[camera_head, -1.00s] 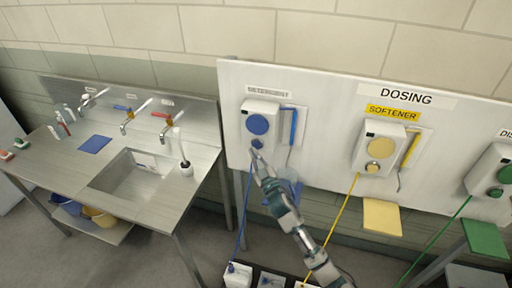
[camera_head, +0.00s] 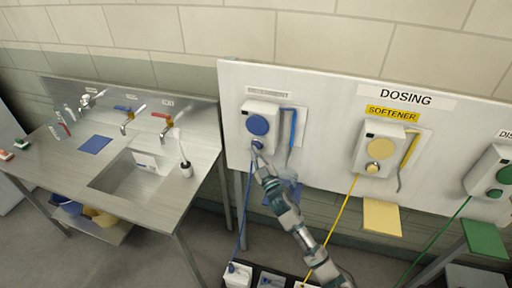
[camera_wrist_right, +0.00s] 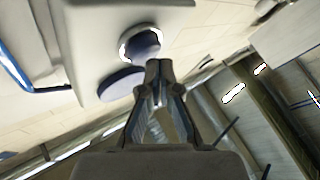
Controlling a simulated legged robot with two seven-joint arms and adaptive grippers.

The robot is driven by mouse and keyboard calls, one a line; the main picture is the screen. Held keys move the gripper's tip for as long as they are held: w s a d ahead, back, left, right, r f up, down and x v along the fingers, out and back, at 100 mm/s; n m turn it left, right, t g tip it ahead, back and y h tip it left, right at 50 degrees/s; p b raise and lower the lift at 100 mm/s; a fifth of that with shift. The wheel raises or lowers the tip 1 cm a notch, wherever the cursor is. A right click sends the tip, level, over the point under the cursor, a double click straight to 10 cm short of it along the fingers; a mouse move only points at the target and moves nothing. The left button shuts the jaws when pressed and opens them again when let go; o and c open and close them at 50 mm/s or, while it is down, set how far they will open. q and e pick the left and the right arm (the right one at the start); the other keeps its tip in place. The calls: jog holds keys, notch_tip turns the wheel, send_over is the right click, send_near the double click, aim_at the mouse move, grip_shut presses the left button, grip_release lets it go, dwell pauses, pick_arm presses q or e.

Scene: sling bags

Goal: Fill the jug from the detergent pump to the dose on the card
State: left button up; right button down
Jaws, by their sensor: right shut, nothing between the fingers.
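The detergent pump (camera_head: 262,116) is a white wall unit with a blue disc and a small blue knob below it. My right gripper (camera_head: 258,149) has its shut, empty fingertips at the knob; whether they touch it is unclear. In the right wrist view the shut fingertips (camera_wrist_right: 158,68) lie just in front of the white-ringed round knob (camera_wrist_right: 140,42), beside the blue disc (camera_wrist_right: 120,85). A blue shelf (camera_head: 270,197) below is partly hidden by my right arm; I cannot make out a jug there. I cannot pick out a dose card. My left gripper is out of view.
A yellow softener pump (camera_head: 379,150) and a green pump (camera_head: 493,172) are on the same white board, with a yellow shelf (camera_head: 382,215) and green shelf (camera_head: 485,239). A steel sink bench (camera_head: 110,205) stands left. Coloured hoses run down to white containers (camera_head: 237,275).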

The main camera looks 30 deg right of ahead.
jog(key=shift+w+d, duration=0.3)
jog(key=shift+d, duration=0.1)
dwell(0.8)
jog(key=shift+a, duration=0.1)
dwell(1.6)
jog(key=shift+s+a, duration=0.6)
jog(key=shift+p, duration=0.3)
jog(key=shift+s+a+p, duration=0.3)
jog(key=shift+s+a, duration=0.5)
jog(key=shift+a, duration=0.2)
jog(key=shift+s+a+p, duration=0.25)
jog(key=shift+s+a, duration=0.55)
jog(key=shift+a, duration=0.15)
